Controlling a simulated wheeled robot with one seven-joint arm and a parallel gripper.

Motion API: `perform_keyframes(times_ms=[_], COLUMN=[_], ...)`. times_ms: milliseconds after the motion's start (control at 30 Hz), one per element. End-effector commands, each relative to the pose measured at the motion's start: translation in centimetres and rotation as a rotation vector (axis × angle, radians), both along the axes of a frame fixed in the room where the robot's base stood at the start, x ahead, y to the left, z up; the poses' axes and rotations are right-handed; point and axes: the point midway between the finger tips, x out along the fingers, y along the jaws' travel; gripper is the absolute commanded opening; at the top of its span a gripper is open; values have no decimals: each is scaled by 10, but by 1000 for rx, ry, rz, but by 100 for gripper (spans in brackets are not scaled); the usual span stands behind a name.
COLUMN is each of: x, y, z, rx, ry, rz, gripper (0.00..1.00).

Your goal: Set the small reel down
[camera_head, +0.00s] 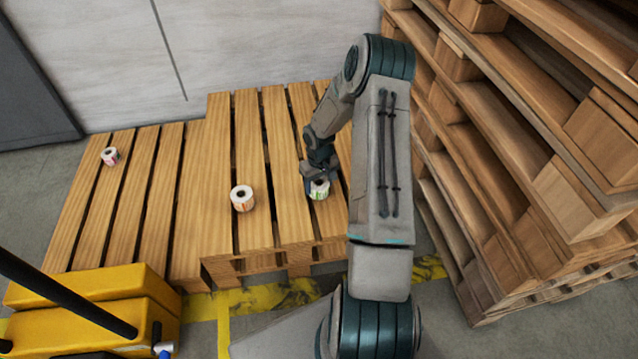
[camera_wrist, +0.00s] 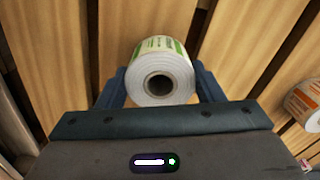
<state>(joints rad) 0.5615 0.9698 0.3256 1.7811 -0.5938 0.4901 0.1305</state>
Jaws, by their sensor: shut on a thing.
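The small reel is a white label roll with green print and a dark core, and it shows in the head view (camera_head: 319,190) on the right part of the wooden pallet (camera_head: 215,158). In the wrist view the reel (camera_wrist: 160,55) sits between the two fingers, its core facing the camera. My gripper (camera_head: 318,180) is shut on this reel, and its fingers show on both sides of it in the wrist view (camera_wrist: 160,85). The reel is at or just above the slats; I cannot tell whether it touches them.
A larger white reel with orange print (camera_head: 242,198) stands left of my gripper, and another reel (camera_head: 110,156) stands at the far left. Tall stacked pallets (camera_head: 510,130) rise close on the right. A yellow truck (camera_head: 95,310) is at the front left. Slats between the reels are bare.

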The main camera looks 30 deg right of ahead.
Motion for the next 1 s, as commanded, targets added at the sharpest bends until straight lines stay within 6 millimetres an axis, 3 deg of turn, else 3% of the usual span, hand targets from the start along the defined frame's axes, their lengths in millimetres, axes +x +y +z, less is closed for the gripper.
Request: perform_keyframes(times_ms=[67, 100, 167, 200, 567, 1000], x=[0, 0, 0, 0, 0, 0], y=[0, 0, 0, 0, 0, 0], z=[-3, -4, -3, -3, 5, 94], rx=[0, 0, 0, 0, -1, -1], ry=[0, 0, 0, 0, -1, -2], rz=[0, 0, 0, 0, 0, 0], gripper=[35, 64, 80, 83, 83, 83])
